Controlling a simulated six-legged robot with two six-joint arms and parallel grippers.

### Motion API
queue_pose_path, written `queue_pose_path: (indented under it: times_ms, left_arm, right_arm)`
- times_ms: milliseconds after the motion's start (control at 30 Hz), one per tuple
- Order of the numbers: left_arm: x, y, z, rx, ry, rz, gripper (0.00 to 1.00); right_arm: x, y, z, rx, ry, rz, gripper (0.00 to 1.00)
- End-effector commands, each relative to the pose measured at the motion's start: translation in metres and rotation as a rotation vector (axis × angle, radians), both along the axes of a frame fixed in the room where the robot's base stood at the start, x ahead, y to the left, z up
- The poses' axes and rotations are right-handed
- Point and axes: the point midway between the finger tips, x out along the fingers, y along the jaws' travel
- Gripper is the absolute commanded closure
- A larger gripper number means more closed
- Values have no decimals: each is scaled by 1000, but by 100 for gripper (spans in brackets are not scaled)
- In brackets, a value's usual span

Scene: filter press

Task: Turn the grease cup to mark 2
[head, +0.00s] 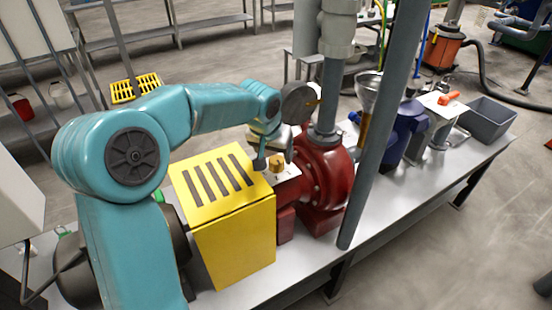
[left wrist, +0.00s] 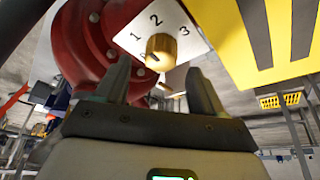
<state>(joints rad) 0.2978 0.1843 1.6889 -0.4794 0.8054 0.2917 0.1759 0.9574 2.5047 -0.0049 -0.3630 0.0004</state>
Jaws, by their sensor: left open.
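The grease cup is a brass knob (head: 277,162) on a white plate on the red pump housing. In the left wrist view, the grease cup (left wrist: 162,47) sits below the printed marks 1, 2 and 3 on its plate (left wrist: 172,17). A dark line shows on the knob's lower left; which mark the knob points to I cannot tell. My left gripper (head: 274,157) is open, its fingers on either side of the knob in the head view. In the left wrist view, the gripper (left wrist: 160,75) has its fingertips short of the knob, with nothing between them. My right gripper is not in view.
A yellow slotted guard (head: 235,245) stands left of the plate. The red pump (head: 325,180) and a grey vertical pipe (head: 330,95) are close on the right. A slanted grey post (head: 372,150) stands in front of the bench. A grey bin (head: 487,120) sits at the bench's far end.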

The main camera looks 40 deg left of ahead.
Motion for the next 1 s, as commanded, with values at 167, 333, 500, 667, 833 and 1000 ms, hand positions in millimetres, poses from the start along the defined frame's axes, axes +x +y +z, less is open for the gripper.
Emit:
queue_pose_path:
  times_ms: [167,333,500,667,833,1000]
  left_arm:
    - [8,4,-23,0,2,-1,31]
    - [11,5,-31,0,1,-1,31]
    - [12,5,-31,0,0,-1,31]
    - [12,5,-31,0,0,-1,64]
    - [12,5,-31,0,0,-1,87]
    - [12,6,-29,-1,1,-65,87]
  right_arm:
    - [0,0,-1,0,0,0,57]
    - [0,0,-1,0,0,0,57]
    - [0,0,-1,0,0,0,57]
    - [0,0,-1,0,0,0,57]
    - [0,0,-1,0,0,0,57]
    - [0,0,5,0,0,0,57]
